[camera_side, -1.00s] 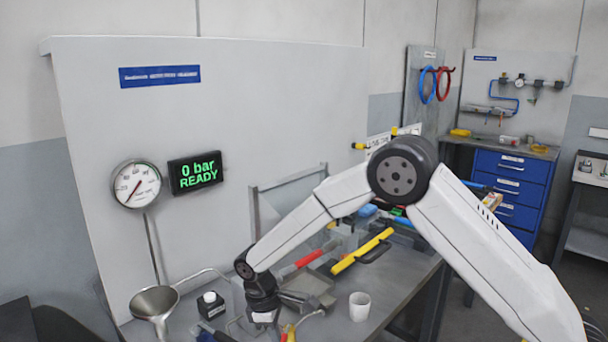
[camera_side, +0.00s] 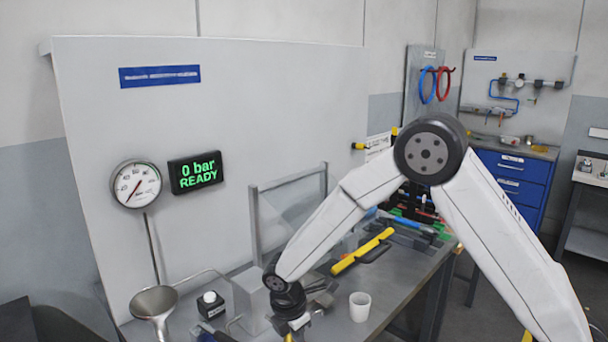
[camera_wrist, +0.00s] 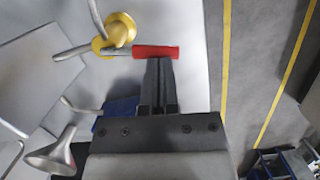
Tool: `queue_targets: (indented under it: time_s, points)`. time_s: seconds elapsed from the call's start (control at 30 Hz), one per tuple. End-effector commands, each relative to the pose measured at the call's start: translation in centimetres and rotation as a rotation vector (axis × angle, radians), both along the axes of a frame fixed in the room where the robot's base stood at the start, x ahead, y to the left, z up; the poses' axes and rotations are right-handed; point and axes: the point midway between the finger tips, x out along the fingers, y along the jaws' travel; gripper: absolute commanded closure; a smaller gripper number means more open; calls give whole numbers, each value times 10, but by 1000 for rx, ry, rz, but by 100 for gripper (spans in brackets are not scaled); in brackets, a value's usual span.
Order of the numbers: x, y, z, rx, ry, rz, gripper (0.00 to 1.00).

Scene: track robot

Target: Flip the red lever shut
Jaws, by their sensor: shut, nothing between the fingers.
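The red lever grip (camera_wrist: 155,52) shows in the wrist view, on a thin metal rod running left to a round yellow hub (camera_wrist: 118,32). My gripper (camera_wrist: 159,61) is shut and empty, its fingertips right at the red grip; I cannot tell whether they touch it. In the side view my wrist hangs low over the bench at the bottom centre. The fingertips are not clear there, and I cannot make out the red lever.
A white cup (camera_side: 360,306) stands right of my wrist. A yellow bar (camera_side: 362,252) lies behind. The display (camera_side: 195,172) reads 0 bar READY.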

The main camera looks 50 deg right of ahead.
Motion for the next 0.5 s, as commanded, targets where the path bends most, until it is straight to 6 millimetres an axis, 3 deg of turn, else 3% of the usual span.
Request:
queue_targets:
  time_s: [0.5]
  points:
    - [10, -3, -1, 1, -1, -4, 100]
